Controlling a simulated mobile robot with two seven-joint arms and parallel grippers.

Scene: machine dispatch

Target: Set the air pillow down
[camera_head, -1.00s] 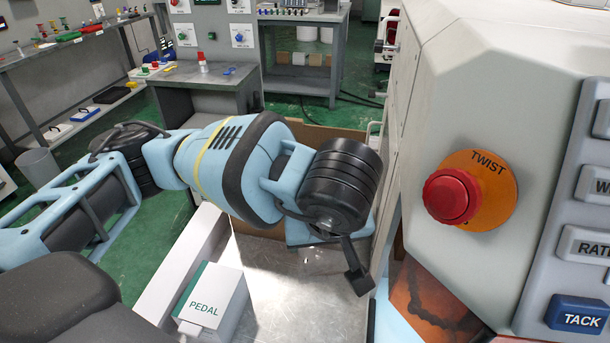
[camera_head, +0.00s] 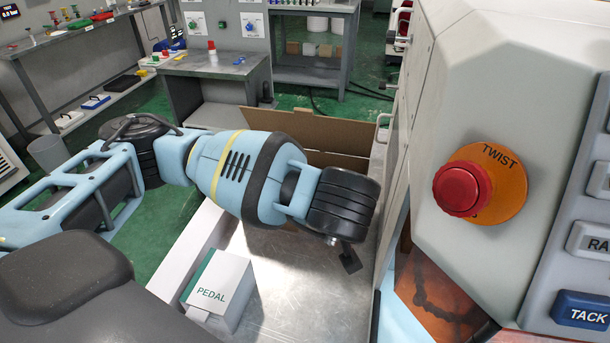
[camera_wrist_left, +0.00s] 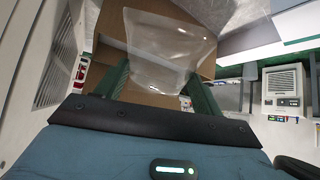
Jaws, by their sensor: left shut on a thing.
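The air pillow (camera_wrist_left: 165,40) is a clear, see-through bag in the left wrist view. It sits between the two dark green fingers of my left gripper (camera_wrist_left: 163,68), which is shut on it. Brown cardboard shows behind and below the pillow. In the head view, my left arm reaches in from the left, and only a dark part of the left gripper (camera_head: 347,258) shows below the wrist, over the metal surface. The pillow cannot be made out there. My right gripper is not in view.
An open cardboard box (camera_head: 325,147) stands beyond my left wrist. A white PEDAL box (camera_head: 216,287) sits on the metal surface (camera_head: 290,300). A large machine with a red TWIST button (camera_head: 461,190) and labelled keys fills the right. Grey benches stand behind.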

